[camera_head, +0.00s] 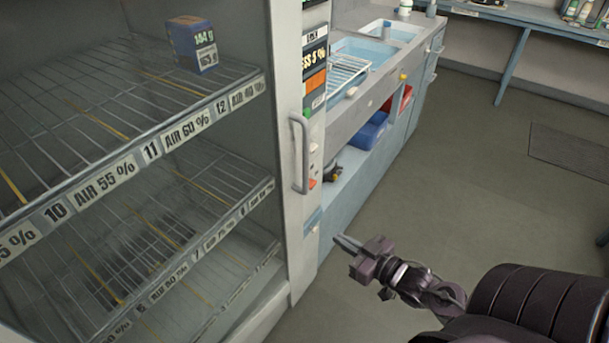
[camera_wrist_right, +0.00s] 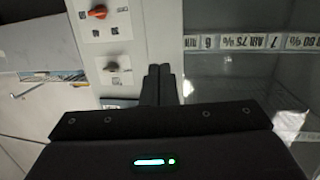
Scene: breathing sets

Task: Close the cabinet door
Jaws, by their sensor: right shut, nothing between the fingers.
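The cabinet (camera_head: 285,90) fills the left of the head view, with labelled wire shelves inside. A pale upright frame with a vertical grey handle (camera_head: 300,155) stands at its right side. I cannot tell from this view whether the cabinet door stands slightly ajar. My right gripper (camera_head: 345,243) is shut and empty, low and to the right of the handle, apart from it in the picture. In the right wrist view its fingers (camera_wrist_right: 158,84) point towards a pale upright panel (camera_wrist_right: 155,30) beside the shelves. My left gripper is not in view.
A blue and white box (camera_head: 193,45) sits on the top visible shelf. A counter with sinks (camera_head: 362,48) runs behind the cabinet, with blue and red bins below. The floor (camera_head: 480,190) to the right is clear, apart from a dark mat (camera_head: 570,150).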

